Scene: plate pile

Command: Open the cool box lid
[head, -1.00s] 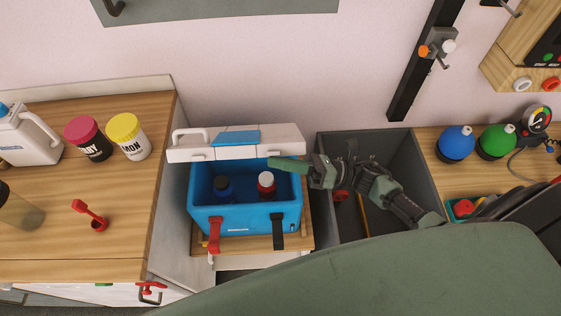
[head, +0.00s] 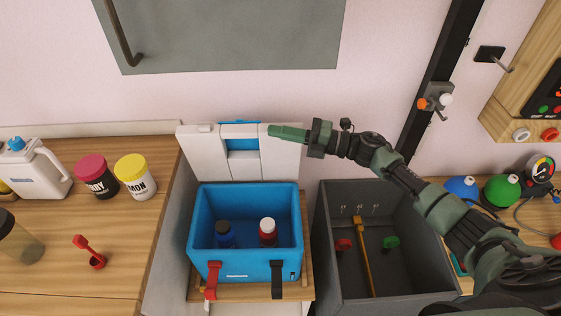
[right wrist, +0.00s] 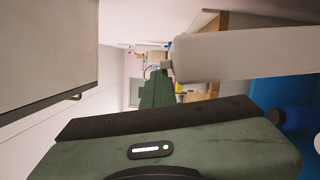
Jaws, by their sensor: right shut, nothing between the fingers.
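The blue cool box (head: 243,262) stands open in the lower middle of the head view. Its white lid (head: 203,157), with a blue panel, stands upright at the back of the box. Inside the box are a dark bottle with a blue body (head: 225,234) and a red bottle with a white cap (head: 267,232). My right gripper (head: 272,132) is shut and empty, its tip at the upper right part of the lid. In the right wrist view the white lid edge (right wrist: 240,55) is close by the gripper. My left gripper is not in view.
A dark grey bin (head: 340,285) stands right of the box. A grey cabinet (head: 230,35) hangs above.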

